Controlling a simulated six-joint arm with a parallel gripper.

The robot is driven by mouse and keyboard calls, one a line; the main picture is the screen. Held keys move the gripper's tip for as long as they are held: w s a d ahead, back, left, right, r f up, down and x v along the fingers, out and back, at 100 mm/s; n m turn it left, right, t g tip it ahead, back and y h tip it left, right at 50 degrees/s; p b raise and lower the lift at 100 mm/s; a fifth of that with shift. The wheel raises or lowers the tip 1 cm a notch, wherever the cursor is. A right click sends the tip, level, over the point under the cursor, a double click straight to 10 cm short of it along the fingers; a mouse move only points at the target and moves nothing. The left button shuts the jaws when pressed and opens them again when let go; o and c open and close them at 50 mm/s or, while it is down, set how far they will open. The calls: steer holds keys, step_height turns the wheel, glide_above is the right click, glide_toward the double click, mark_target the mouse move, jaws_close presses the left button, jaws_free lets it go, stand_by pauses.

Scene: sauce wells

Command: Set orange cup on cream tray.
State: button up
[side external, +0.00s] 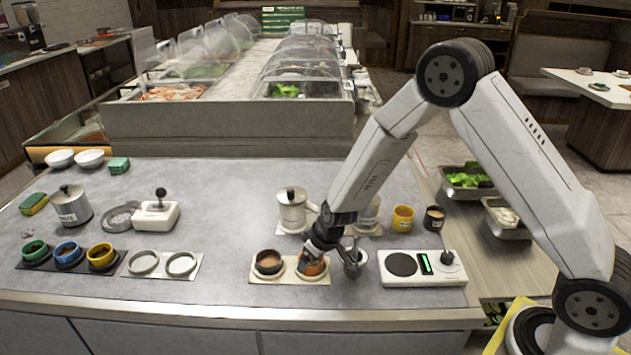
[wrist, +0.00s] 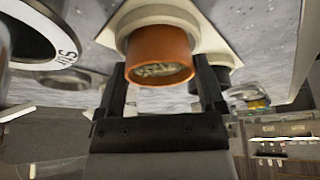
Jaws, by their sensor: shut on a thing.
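The orange cup (side external: 311,267) is at the right place of the cream tray (side external: 288,279), partly hidden behind my gripper (side external: 318,258). In the wrist view my gripper (wrist: 162,88) has one finger on each side of the orange cup (wrist: 160,52) and is shut on it. The cup shows against a pale ring of the cream tray (wrist: 205,35). I cannot tell whether its base rests fully in that ring. A cup with brown contents (side external: 268,262) sits in the tray's left place.
A metal pot (side external: 292,210) stands behind. A pale tray with two empty rings (side external: 161,264) and a dark tray of cups (side external: 68,258) lie left.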

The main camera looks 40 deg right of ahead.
steer(key=shift+f, duration=0.2)
steer(key=o, duration=1)
steer(key=shift+r, duration=0.1)
steer(key=shift+r, duration=3.9)
steer(key=shift+m+g+h, duration=0.3)
steer(key=shift+m+g, duration=0.4)
steer(key=shift+g, duration=0.2)
steer(key=s+d+r, duration=0.1)
steer(key=s, duration=0.5)
steer(key=s+d+r, duration=0.1)
steer(key=s+r, duration=0.1)
steer(key=s, duration=0.4)
steer(key=s+d+r, duration=0.1)
steer(key=s, duration=0.6)
steer(key=shift+s+d+r, duration=0.1)
steer(key=shift+d+r, duration=0.15)
steer(key=shift+r, duration=0.15)
